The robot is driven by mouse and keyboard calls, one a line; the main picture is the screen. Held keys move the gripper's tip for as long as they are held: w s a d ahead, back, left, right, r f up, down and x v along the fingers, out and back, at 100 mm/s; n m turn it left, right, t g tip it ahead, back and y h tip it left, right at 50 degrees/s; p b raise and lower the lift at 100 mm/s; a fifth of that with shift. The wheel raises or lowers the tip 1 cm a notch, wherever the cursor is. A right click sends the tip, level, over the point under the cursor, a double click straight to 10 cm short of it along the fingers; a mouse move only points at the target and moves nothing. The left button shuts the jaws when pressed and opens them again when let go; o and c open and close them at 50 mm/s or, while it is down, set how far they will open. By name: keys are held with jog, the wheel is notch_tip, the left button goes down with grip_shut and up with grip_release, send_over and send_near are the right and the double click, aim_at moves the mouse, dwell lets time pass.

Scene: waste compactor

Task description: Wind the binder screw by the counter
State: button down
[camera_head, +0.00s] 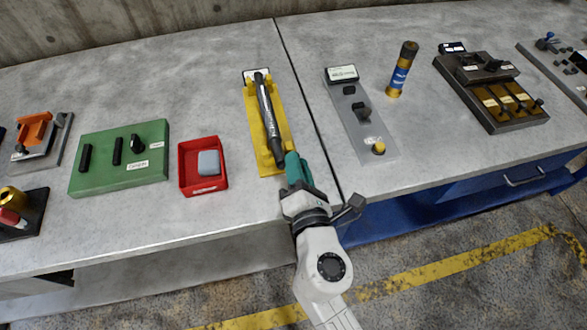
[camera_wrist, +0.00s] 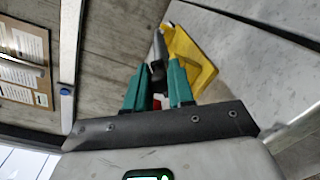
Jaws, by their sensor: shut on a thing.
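The binder screw (camera_head: 268,112) is a long dark rod with a silver labelled barrel. It lies lengthwise on a yellow base plate (camera_head: 284,125) on the grey worktop, with a small label plate at its far end. My gripper (camera_head: 292,168) reaches in from the front edge, its teal fingers at the near end of the screw. In the wrist view my gripper (camera_wrist: 157,82) is closed around the dark near end of the screw (camera_wrist: 159,48), with the yellow base (camera_wrist: 190,58) behind it. The exact grip contact is partly hidden by the fingers. I cannot read any counter figures.
A red tray (camera_head: 183,166) holding a grey block stands left of the base, beside a green board (camera_head: 85,184). A grey plate (camera_head: 348,115) with a yellow knob is to the right, near a blue-and-gold cylinder (camera_head: 401,70). A seam runs between the two worktops.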

jog(key=m+b, duration=0.1)
jog(key=f+m+b, duration=0.1)
jog(key=m, duration=0.1)
jog(key=d+f+m, duration=0.1)
jog(key=m, duration=0.1)
jog(key=shift+w+d+b, duration=0.1)
jog(key=shift+w+b, duration=0.05)
jog(key=shift+b, duration=0.25)
jog(key=shift+f+m+y+b, duration=0.25)
jog(key=shift+m+b, duration=0.15)
jog(key=shift+m, duration=0.4)
jog(key=shift+f+m+y+b, duration=0.2)
jog(key=shift+m+b, duration=0.2)
jog(key=shift+m, duration=0.4)
jog(key=c, duration=1)
grip_release()
jog(key=b+v, duration=0.2)
jog(key=v, duration=0.8)
jog(key=shift+s+r, duration=0.25)
jog(key=shift+s, duration=0.1)
